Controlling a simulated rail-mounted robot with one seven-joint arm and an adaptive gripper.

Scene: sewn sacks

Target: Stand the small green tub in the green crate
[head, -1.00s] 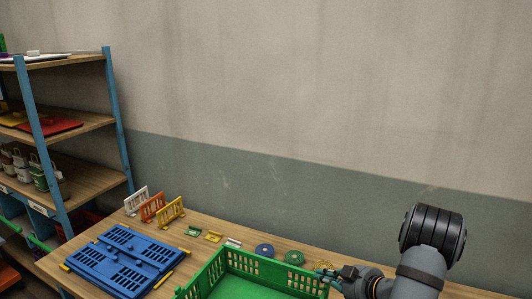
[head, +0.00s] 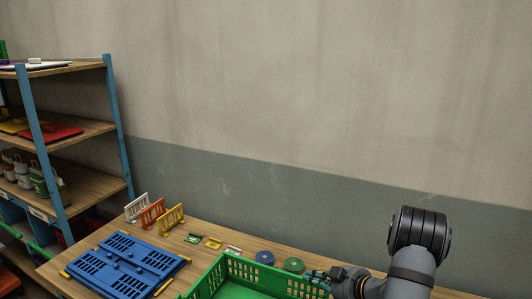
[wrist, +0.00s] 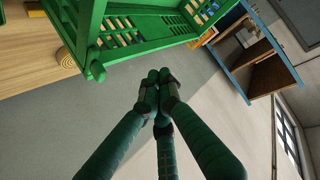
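The green crate (head: 225,264) stands on the table at the bottom of the head view, cut off by the picture's edge. The part of its floor that shows is bare. Its slotted wall also shows at the top of the wrist view (wrist: 120,35). A small green tub (head: 41,185) appears to stand on a shelf at the left, among other tubs. My gripper (head: 312,275) is by the crate's right end. In the wrist view its green fingers (wrist: 158,80) come together at the tips with nothing visible between them, apart from the crate.
A blue shelf unit (head: 118,130) with wooden boards stands at the left. A folded blue crate (head: 128,262) lies on the table (head: 210,231). Upright panels (head: 152,212), small clips and rings (head: 265,257) line the back of the table. A plain wall is behind.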

